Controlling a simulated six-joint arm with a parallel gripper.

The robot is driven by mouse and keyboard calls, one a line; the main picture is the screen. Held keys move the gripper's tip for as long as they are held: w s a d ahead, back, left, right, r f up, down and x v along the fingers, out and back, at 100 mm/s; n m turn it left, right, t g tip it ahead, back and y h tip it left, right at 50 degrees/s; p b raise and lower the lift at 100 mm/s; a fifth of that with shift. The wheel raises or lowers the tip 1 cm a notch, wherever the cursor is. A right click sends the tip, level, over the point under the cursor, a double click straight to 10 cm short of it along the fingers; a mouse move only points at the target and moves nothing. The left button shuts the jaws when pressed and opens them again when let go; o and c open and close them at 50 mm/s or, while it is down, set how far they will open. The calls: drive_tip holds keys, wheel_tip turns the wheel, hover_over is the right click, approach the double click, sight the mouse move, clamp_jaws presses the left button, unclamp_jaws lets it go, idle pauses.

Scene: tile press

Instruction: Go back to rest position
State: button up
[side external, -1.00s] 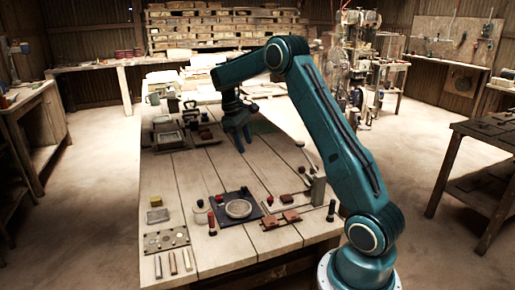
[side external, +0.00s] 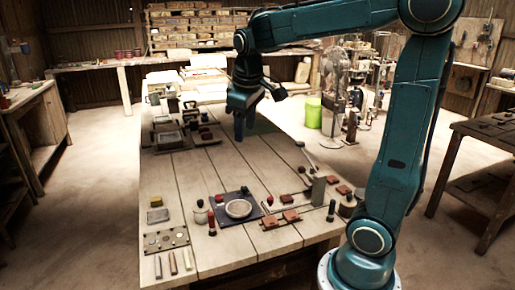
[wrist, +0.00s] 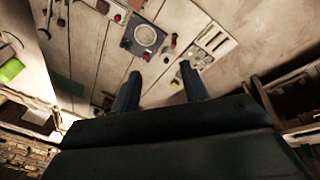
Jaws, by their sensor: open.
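My gripper (side external: 241,124) hangs above the far half of the plank table (side external: 200,180), pointing down. In the wrist view my gripper (wrist: 160,82) shows two dark fingers spread apart with nothing between them. In the side view its fingers overlap, so the gap does not show there. A round pale dish on a dark blue square mat (side external: 220,214) lies nearer the camera, apart from the gripper. The mat also shows in the wrist view (wrist: 130,44).
Reddish-brown tiles (side external: 291,216) lie right of the mat. A plate with round holes (side external: 166,240) and a yellow block (side external: 157,216) sit at the left edge. The table's middle is clear. A green bin (side external: 313,113) stands beyond.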

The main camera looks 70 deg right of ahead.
drive_tip(key=s+a+f+t+y, duration=0.2)
drive_tip(key=s+a+t, duration=0.1)
drive_tip(key=s+a, duration=0.9)
drive_tip(key=shift+s+f+t, duration=0.2)
drive_tip(key=shift+s+t, duration=0.1)
drive_tip(key=shift+s, duration=0.75)
